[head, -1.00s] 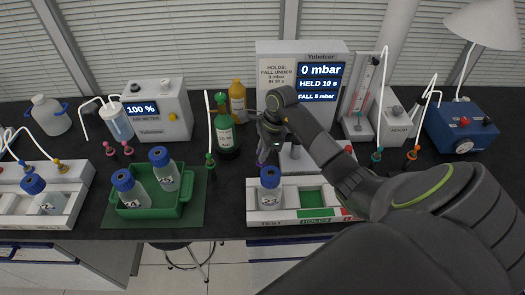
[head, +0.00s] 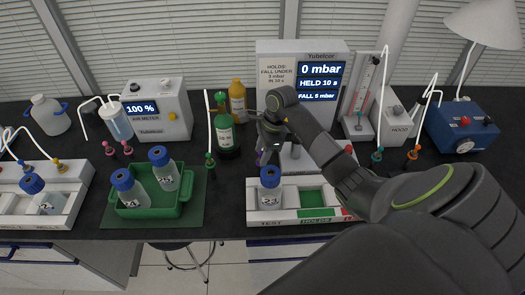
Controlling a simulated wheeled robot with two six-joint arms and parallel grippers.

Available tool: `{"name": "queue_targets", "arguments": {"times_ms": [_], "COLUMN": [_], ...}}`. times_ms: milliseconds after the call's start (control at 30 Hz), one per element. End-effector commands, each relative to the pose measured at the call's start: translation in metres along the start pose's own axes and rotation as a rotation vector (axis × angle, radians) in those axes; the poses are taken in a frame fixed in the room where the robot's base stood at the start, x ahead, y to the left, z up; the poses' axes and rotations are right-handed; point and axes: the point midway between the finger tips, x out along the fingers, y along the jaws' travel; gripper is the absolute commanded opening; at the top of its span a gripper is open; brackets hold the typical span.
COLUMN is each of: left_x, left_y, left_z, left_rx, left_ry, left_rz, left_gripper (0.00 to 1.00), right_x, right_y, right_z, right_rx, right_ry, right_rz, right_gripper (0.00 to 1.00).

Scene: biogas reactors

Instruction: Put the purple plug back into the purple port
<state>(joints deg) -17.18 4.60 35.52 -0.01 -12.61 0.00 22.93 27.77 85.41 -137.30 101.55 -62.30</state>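A small purple piece (head: 259,160) shows just below my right gripper (head: 265,150), in front of the tall white Yuhelcor unit (head: 275,88). I cannot tell if it is the plug or the port. My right gripper points down there; its fingers are small and dark, and I cannot tell if they are shut on it. A bottle with a blue cap (head: 270,178) stands in the white test rack (head: 275,216), just in front of the gripper. My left gripper is not in view.
A green tray (head: 150,212) with two blue-capped bottles stands at the left. A green bottle (head: 225,135) and a yellow bottle (head: 237,100) stand left of the gripper. My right arm covers the right front.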

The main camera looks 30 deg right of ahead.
Motion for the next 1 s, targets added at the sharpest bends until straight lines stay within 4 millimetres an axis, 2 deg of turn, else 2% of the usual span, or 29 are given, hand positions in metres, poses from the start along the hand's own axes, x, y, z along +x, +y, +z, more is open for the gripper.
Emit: {"name": "queue_targets", "arguments": {"times_ms": [233,367,467,833,900,1000], "left_x": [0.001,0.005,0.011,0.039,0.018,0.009], "left_y": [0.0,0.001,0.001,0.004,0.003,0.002], "left_z": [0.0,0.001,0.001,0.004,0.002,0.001], "left_rx": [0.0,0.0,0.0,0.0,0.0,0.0], "left_ry": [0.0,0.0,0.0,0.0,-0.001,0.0], "left_rz": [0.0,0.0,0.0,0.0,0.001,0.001], "left_gripper": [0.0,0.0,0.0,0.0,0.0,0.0], "right_x": [-0.001,-0.011,-0.028,-0.119,-0.144,-0.159], "right_y": [0.0,-0.002,-0.001,-0.001,-0.001,0.0], "right_z": [0.0,-0.001,-0.002,-0.002,0.001,0.001], "right_rx": [0.0,-0.001,-0.003,-0.003,0.001,0.001], "right_ry": [0.0,0.0,0.003,0.004,0.003,0.001], "right_rz": [-0.001,-0.004,-0.006,-0.008,-0.003,0.0], "right_gripper": [0.41,0.41,0.41,0.41,0.41,0.41]}}
